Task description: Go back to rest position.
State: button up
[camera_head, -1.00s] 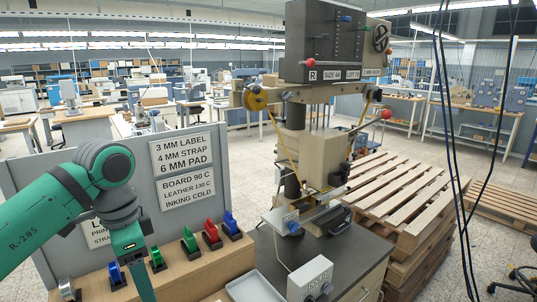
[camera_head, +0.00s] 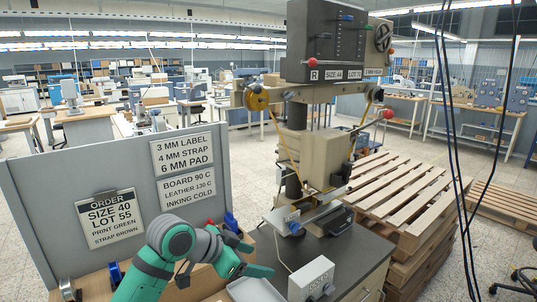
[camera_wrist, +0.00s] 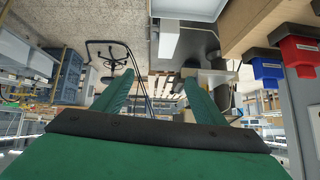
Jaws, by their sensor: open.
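My green gripper (camera_head: 256,257) is low at the front centre in the head view, pointing right, with my forearm behind it at the lower left. Its two fingers stand apart with nothing between them. In the wrist view my gripper (camera_wrist: 158,88) shows both green fingers spread wide, also empty. My gripper is beside the stamping press (camera_head: 322,150), in front of the wooden bench with the coloured handled tools, and apart from the press. My arm hides most of those tools in the head view.
A grey panel (camera_head: 60,180) with signs and an order card stands on the left. A pale tray (camera_head: 254,290) and a white control box (camera_head: 311,280) are close to my gripper. Stacked pallets (camera_head: 405,195) stand right of the press. Black cables (camera_head: 458,150) hang at the right.

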jog(key=w+d+f+n+t+h, duration=0.1)
jog(key=d+f+n+t+h, duration=0.1)
jog(key=d+n+t, duration=0.3)
jog(key=w+d+f+n+t+h, duration=0.1)
jog(key=d+f+t+h, duration=0.15)
jog(key=d, duration=0.55)
jog(key=s+f+n+t+y, duration=0.4)
jog(key=s+f+n+y, duration=0.45)
jog(key=f, duration=0.65)
jog(key=s+a+f+y, duration=0.1)
jog(key=s+f, duration=0.2)
jog(key=s, duration=0.4)
jog(key=s+a+f+n+g+y, duration=0.1)
jog(key=s+a+f, duration=0.15)
jog(key=s, duration=0.45)
jog(key=s+a+f+y, duration=0.1)
jog(key=s+f, duration=0.2)
jog(key=s, duration=0.4)
jog(key=s+a+r+m, duration=0.1)
jog(key=s+a+m, duration=0.1)
jog(key=s, duration=0.6)
jog(key=s+a+r+m+g, duration=0.1)
jog(key=s+a+m, duration=0.1)
jog(key=s, duration=0.7)
jog(key=shift+s+a+r, duration=0.15)
jog(key=shift+s+a, duration=0.15)
jog(key=shift+a, duration=0.1)
